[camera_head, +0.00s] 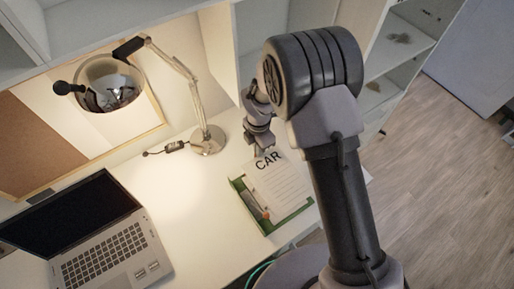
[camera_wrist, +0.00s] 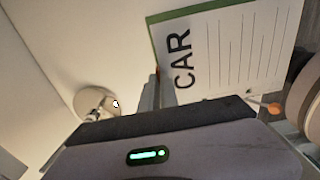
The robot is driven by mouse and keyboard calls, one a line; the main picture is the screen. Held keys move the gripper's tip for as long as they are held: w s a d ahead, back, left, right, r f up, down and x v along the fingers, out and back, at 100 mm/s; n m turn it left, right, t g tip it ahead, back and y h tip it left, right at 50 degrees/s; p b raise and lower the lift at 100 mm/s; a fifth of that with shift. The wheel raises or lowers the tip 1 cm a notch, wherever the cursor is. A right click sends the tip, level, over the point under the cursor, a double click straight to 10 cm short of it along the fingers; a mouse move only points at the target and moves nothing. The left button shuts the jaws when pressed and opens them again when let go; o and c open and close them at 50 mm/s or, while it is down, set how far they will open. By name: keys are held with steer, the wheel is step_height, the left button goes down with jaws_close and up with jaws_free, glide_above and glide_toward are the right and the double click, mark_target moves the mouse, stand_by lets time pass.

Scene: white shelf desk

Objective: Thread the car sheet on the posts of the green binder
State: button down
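The car sheet (camera_head: 283,188) is white with "CAR" in large black letters and ruled lines. It lies over the green binder (camera_head: 295,212), whose green shows along the front and left edges; I cannot tell whether it rests flat. In the wrist view the sheet (camera_wrist: 235,50) fills the upper right, with a green binder strip (camera_wrist: 152,38) beside it. My gripper (camera_head: 263,152) is at the sheet's top edge, near the "CAR" heading. Its fingers (camera_wrist: 158,92) are close together there; whether they pinch the sheet is unclear. The posts are not clearly visible.
A desk lamp (camera_head: 209,139) stands left of my gripper, its base also in the wrist view (camera_wrist: 97,103). An open laptop (camera_head: 105,255) is at the lower left. A small orange-tipped item (camera_head: 266,214) is at the binder's left side. The desk (camera_head: 185,205) between laptop and binder is clear.

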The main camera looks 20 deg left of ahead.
steer(key=shift+a+f+b, duration=0.1)
steer(key=shift+f+b, duration=2.1)
steer(key=shift+f, duration=0.9)
steer(key=shift+f+b, duration=1.2)
steer(key=shift+f, duration=0.5)
stand_by(0.6)
steer(key=c, duration=1.5)
jaws_free()
steer(key=shift+c, duration=0.2)
step_height(320, 180, up, 18)
steer(key=p, duration=0.5)
steer(key=shift+f, duration=0.25)
